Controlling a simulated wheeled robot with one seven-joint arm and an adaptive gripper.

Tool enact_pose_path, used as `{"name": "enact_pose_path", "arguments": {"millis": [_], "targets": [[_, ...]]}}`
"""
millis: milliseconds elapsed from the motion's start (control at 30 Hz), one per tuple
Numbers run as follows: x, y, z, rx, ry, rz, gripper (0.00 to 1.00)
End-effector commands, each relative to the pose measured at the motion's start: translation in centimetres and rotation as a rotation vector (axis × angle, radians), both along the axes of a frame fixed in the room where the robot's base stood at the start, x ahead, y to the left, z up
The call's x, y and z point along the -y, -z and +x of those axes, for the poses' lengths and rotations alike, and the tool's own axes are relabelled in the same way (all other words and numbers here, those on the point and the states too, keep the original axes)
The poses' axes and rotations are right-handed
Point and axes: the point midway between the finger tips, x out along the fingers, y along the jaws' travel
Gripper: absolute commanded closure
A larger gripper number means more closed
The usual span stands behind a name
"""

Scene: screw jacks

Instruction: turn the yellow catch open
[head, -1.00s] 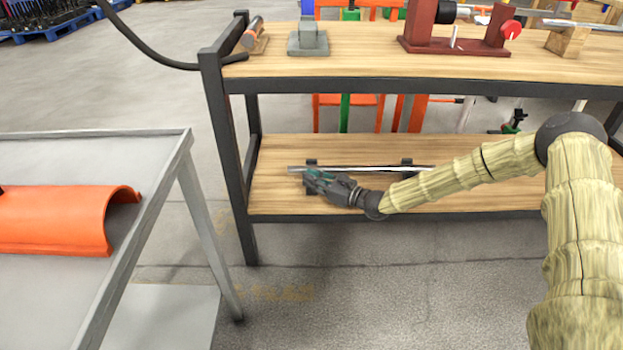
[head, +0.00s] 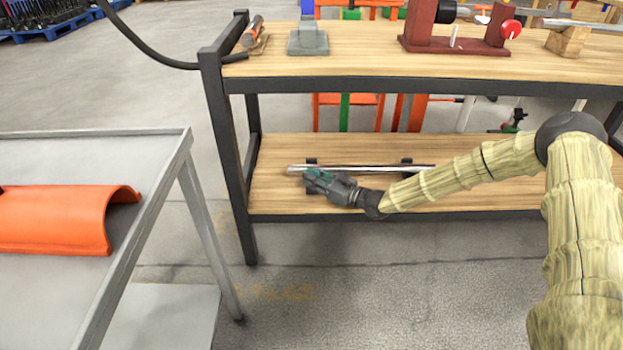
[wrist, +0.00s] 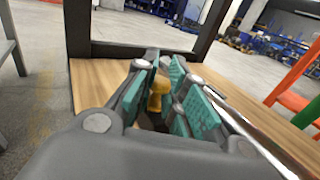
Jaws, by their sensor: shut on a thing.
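The yellow catch (wrist: 156,92) shows in the wrist view as a small rounded yellow piece between the teal pads of my gripper (wrist: 168,84). My gripper is shut on it. In the head view my gripper (head: 314,181) is low over the left part of the lower wooden shelf, and the catch is hidden behind the fingers. What the catch is fixed to is mostly hidden; a dark area shows beneath it in the wrist view.
A bright metal rod (head: 360,168) lies along the lower shelf (head: 450,199), close behind my gripper, on dark supports. The upper shelf (head: 350,63) and the dark left post (head: 226,160) frame the space. A grey table with an orange half-pipe (head: 50,220) stands at left.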

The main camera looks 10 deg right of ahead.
Motion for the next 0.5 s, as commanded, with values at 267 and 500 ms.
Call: {"name": "enact_pose_path", "arguments": {"millis": [267,500], "targets": [[0.15,-0.39,0.24,0.006,0.003,0.002,0.61],[-0.08,-0.21,0.16,0.003,0.0,0.001,0.61]]}}
